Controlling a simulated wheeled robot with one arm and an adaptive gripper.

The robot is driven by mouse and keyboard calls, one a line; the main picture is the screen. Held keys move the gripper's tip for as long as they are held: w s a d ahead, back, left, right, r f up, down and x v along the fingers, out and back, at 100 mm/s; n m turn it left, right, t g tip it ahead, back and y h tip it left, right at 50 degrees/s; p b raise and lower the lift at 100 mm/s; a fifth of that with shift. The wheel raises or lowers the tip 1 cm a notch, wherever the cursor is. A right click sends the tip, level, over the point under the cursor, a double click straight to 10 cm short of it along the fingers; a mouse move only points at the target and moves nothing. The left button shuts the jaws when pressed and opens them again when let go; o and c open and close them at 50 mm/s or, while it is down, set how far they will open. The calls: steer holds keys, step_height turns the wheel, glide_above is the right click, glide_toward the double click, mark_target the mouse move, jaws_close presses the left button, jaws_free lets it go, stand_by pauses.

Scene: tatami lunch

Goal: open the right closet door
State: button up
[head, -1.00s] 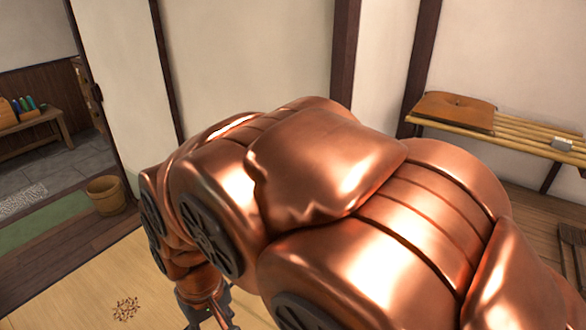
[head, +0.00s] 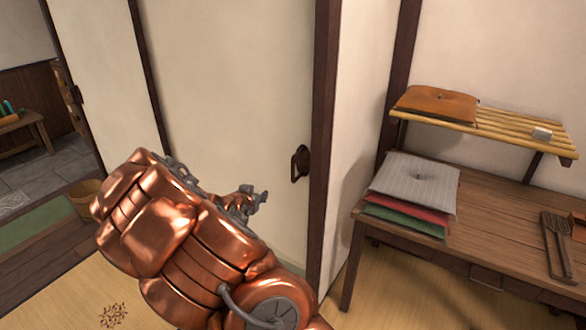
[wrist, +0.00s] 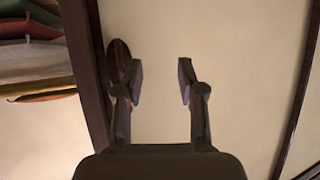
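The right closet door (head: 230,80) is a pale panel with dark wooden edges, and it looks closed. Its dark brown handle (head: 300,163) is near the panel's right edge. My gripper (head: 258,200) is open and empty, in front of the panel, left of and a little below the handle in the head view. In the wrist view the open fingers (wrist: 160,82) face the pale panel. The handle (wrist: 119,60) is partly hidden behind the left finger. I cannot tell whether they touch.
A dark post (head: 324,130) stands right of the door. A wooden desk (head: 390,255) with stacked cushions (head: 415,190) is at the right, under a slatted shelf (head: 490,125). Another pale panel (head: 100,70) is at the left. A wooden bucket (head: 85,197) stands on the floor.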

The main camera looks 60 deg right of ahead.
mark_target(292, 167)
steer(key=shift+s+d+r+m+h+p, duration=0.35)
steer(key=shift+d+h, duration=0.55)
steer(key=shift+d, duration=1.9)
steer(key=shift+s+d+r+m+h+p, duration=0.1)
steer(key=shift+s+d+r+h+p, duration=0.55)
steer(key=shift+d, duration=2.1)
steer(key=shift+s+d+r+m+h+p, duration=0.2)
steer(key=shift+d+h, duration=0.95)
steer(key=shift+d, duration=1.65)
steer(key=shift+f, duration=0.15)
steer(key=shift+c, duration=0.3)
jaws_close()
